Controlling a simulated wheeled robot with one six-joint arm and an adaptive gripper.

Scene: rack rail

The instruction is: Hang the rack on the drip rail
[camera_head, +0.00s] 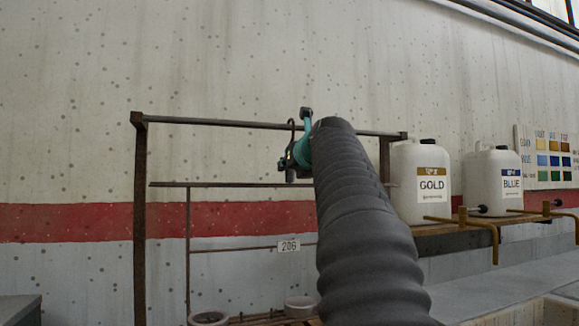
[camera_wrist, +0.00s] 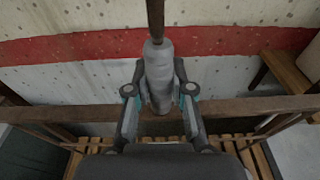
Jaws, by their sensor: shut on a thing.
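The drip rail (camera_head: 230,123) is a brown horizontal bar on upright posts before the wall. The rack (camera_head: 225,185) is a thin brown frame showing below the rail, with a crossbar and a tag (camera_head: 289,246) reading 206. A dark curved hook (camera_head: 291,122) shows beside my gripper (camera_head: 301,150), at about the rail's height. I cannot tell whether it is over the rail. In the wrist view my gripper (camera_wrist: 160,92) is shut on the rack's grey grip (camera_wrist: 158,72), from which a brown rod (camera_wrist: 155,20) runs. My arm hides the rack's right part.
White jugs marked GOLD (camera_head: 432,185) and BLUE (camera_head: 492,182) stand on a shelf (camera_head: 450,228) at right, with brass taps (camera_head: 497,240) at its front. Round pots (camera_head: 300,306) stand low under the rack. Wooden slats (camera_wrist: 240,150) lie below in the wrist view.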

